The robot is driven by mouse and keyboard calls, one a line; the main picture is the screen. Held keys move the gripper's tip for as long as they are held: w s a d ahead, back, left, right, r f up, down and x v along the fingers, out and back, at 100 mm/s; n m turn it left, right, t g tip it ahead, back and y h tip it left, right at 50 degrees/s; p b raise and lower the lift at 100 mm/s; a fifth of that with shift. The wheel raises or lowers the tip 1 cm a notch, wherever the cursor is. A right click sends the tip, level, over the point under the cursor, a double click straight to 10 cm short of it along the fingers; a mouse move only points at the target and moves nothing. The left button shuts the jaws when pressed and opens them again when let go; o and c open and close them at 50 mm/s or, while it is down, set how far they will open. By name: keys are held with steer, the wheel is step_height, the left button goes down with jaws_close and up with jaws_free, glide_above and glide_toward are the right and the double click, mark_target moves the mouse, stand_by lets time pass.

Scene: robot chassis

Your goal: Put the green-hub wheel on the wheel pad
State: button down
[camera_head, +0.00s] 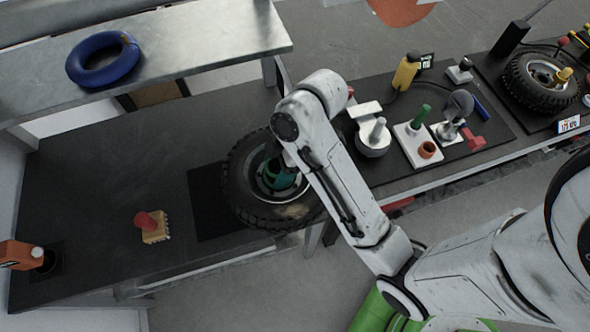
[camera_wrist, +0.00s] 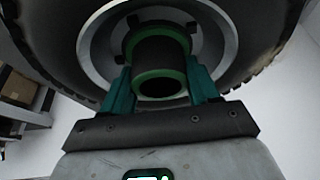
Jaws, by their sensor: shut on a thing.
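The green-hub wheel (camera_head: 246,205) is a black knobbly tyre with a grey rim, held at the end of my arm in the head view. My gripper (camera_wrist: 163,80) is shut on its dark hub with green rings, one teal finger on each side. The wheel (camera_wrist: 270,35) fills the top of the wrist view. The wheel pad (camera_head: 208,190) is a flat black square on the dark bench. The wheel overlaps the pad's right part in the head view. I cannot tell whether the wheel touches the bench. My arm hides part of the tyre.
A brush with a red knob (camera_head: 151,227) and an orange bottle (camera_head: 22,255) stand left of the pad. A blue ring (camera_head: 103,59) lies on the upper shelf (camera_head: 190,50). Several tools stand at right, with another wheel (camera_head: 540,82) farther right. The bench's left middle is clear.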

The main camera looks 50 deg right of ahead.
mark_target(261, 159)
steer(key=w+f+b, duration=0.1)
steer(key=w+f, duration=0.1)
steer(key=w+f+b, duration=0.1)
steer(key=w+f, duration=0.2)
steer(key=shift+w+f, duration=0.1)
steer(key=shift+w, duration=0.2)
steer(key=shift+w+f, duration=0.4)
steer(key=shift+f, duration=0.15)
steer(key=shift+f+p, duration=0.35)
steer(key=shift+f, duration=1.2)
steer(key=shift+c, duration=1.4)
jaws_free()
steer(key=shift+f, duration=0.25)
steer(key=p+v, duration=0.2)
steer(key=v, duration=0.9)
steer(key=shift+a, duration=0.2)
steer(key=shift+s+d+r+p, duration=0.25)
steer(key=shift+r+p, duration=0.35)
steer(key=shift+p, duration=0.3)
